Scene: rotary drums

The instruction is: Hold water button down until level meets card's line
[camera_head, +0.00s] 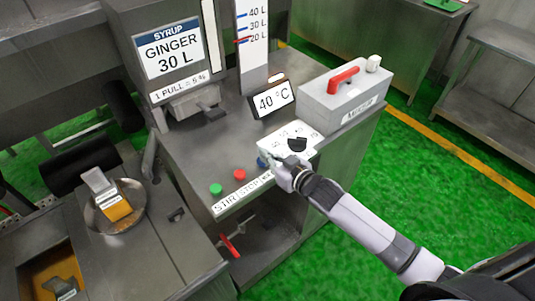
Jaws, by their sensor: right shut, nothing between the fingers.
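The syrup card (168,50) reads "GINGER 30 L" on the grey machine. The white level scale (252,50) stands right of it, marked 40 L, 30 L and 20 L. A red pointer (242,41) sits near the 20 L mark. On the front panel are a green button (216,189), a red button (239,174) and a blue button (262,162), the last partly hidden by my right gripper (277,175). That gripper is shut and empty, its tip at or just over the blue button; I cannot tell whether it presses. My left gripper is not in view.
A display (272,98) reads 40 °C. A white dial plate (285,139) with a black knob lies behind my gripper. A grey box (340,97) with a red handle stands at the right. Green floor is clear at right.

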